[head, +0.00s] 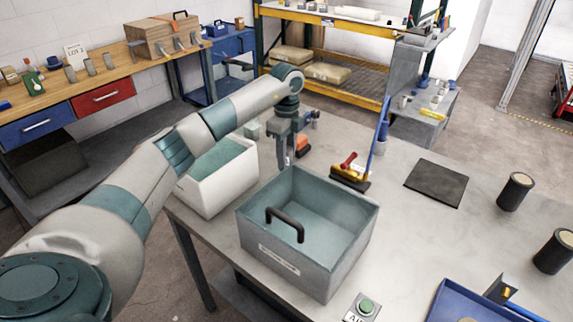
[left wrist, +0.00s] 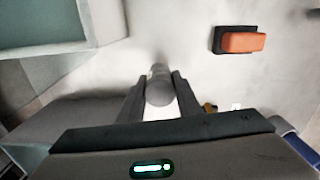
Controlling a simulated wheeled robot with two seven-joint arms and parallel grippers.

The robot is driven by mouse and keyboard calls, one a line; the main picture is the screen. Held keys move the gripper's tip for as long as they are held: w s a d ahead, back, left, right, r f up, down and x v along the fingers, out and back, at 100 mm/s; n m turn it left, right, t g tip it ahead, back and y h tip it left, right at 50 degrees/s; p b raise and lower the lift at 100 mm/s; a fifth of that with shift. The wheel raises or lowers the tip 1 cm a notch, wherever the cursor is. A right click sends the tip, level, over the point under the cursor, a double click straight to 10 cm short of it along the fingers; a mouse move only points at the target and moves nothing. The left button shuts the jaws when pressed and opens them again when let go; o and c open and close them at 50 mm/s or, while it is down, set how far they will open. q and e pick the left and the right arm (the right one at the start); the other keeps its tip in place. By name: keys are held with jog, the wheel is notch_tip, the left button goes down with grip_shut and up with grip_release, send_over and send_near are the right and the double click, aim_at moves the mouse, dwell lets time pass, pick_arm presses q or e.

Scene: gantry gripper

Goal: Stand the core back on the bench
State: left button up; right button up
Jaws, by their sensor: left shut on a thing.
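My left gripper (head: 287,152) is over the far left part of the grey bench (head: 330,130), just behind the grey open bin. In the left wrist view the gripper (left wrist: 159,92) is shut on a grey cylindrical core (left wrist: 159,86), which sits between the two fingers. The core's far end points towards the bench. In the head view the core is mostly hidden by the fingers. I cannot tell whether it touches the bench. My right gripper is not in view.
The grey bin (head: 345,235) with a black handle stands before the gripper, and a white bin (head: 222,190) is left of it. An orange-and-black block (left wrist: 240,40) lies nearby. A brush (head: 352,180), black mat (head: 437,183) and black cylinders (head: 515,192) are further right.

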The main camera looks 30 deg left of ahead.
pick_arm(q)
notch_tip(320, 180, down, 2)
jog(key=shift+f+p, duration=0.25)
jog(key=shift+p, duration=0.55)
jog(key=shift+f, duration=0.4)
jog(key=shift+f, duration=0.2)
jog(key=o, duration=1.2)
jog(key=shift+r, duration=0.1)
